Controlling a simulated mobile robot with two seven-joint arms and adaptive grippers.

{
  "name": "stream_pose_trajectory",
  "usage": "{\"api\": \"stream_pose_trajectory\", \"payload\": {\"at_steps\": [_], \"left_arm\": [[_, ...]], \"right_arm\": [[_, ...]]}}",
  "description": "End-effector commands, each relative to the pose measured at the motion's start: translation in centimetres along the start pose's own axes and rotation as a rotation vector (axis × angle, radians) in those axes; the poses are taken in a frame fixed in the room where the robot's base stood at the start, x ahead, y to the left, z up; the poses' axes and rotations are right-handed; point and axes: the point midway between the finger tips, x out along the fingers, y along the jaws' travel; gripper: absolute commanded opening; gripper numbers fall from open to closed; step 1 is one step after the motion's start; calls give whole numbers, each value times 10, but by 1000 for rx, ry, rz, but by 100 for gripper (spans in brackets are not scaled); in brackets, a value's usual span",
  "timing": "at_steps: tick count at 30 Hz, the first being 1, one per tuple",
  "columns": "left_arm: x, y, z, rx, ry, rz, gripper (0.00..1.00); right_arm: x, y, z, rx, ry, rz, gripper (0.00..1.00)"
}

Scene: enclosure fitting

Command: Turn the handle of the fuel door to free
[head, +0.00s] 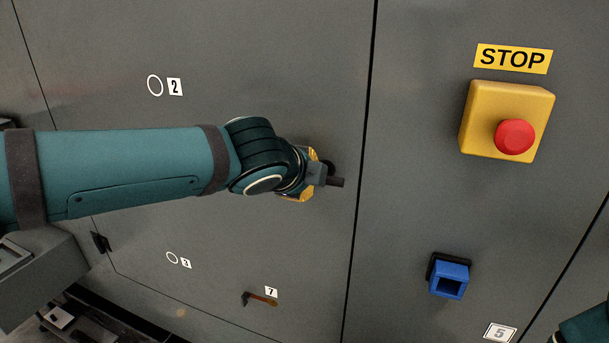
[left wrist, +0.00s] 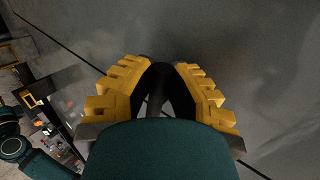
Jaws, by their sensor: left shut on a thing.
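The dark handle (head: 336,182) is on the large grey door (head: 230,60), close to its right seam. A short dark end of it sticks out to the right past my gripper in the head view. My left gripper (head: 313,174), with yellow fingers, is shut on this handle. In the left wrist view the yellow fingers (left wrist: 160,80) stand on both sides of dark material in front of the grey panel. The handle's base and most of its length are hidden by the fingers. My right gripper is outside both views; only a bit of teal arm shows at the lower right.
Right of the seam are a yellow box with a red stop button (head: 515,136) and a blue socket (head: 449,279). A small reddish lever (head: 260,299) by label 7 sits below my left gripper. A dark hinge (head: 101,242) is at the door's left edge.

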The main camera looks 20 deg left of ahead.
Motion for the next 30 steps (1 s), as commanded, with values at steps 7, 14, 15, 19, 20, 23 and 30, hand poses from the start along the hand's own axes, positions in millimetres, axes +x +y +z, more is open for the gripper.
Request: {"api": "stream_pose_trajectory", "payload": {"at_steps": [7,14,15,19,20,23,30], "left_arm": [[0,0,0,0,0,1,46],[-1,0,0,1,0,1,46],[-2,0,0,1,0,0,46],[-14,-1,0,-1,0,-3,46],[-19,-1,0,-1,0,-4,46],[-38,-1,0,-1,1,-4,46],[-87,-1,0,-1,1,-4,46]], "right_arm": [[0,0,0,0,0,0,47],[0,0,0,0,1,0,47],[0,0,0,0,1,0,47],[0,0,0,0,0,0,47],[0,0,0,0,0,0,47],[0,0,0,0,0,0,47],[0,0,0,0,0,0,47]]}}
